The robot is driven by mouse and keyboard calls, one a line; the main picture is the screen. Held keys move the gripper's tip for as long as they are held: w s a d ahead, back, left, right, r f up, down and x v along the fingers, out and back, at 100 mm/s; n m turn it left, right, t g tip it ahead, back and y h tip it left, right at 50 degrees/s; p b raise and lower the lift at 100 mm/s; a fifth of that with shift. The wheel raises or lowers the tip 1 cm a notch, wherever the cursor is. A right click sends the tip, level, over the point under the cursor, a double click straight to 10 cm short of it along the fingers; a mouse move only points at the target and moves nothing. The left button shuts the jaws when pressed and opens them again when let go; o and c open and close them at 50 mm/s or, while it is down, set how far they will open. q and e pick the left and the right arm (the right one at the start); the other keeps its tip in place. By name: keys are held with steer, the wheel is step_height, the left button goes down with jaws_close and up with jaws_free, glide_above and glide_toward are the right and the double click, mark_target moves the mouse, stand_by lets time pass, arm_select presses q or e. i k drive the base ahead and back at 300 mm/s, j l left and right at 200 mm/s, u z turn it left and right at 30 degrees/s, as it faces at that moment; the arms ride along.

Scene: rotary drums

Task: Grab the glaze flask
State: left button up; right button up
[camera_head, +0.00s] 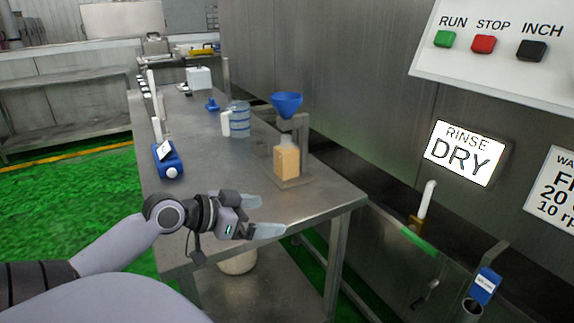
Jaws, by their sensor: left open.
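A squat tan flask (287,161) with a clear neck stands upright on a small metal stand (304,160), below a blue funnel (287,104). A blue bottle (168,161) with a white label and white cap is at the table's left edge. No readable label shows which one is the glaze flask. My left gripper (267,216) is open and empty over the near part of the metal table (318,200). It is nearer than the tan flask and a little to its left, apart from it. My right gripper is not in view.
A clear jug (238,118) with blue bands, a small blue item (211,104) and a white box (199,78) stand farther back. Slim white-topped items line the left edge. At right are a metal trough (380,250), a RINSE DRY sign (466,152) and a button panel (510,50).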

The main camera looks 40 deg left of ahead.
mark_target(286, 155)
steer(key=i+j, duration=0.35)
steer(key=j, duration=0.15)
steer(key=i+j, duration=0.3)
steer(key=j, duration=0.2)
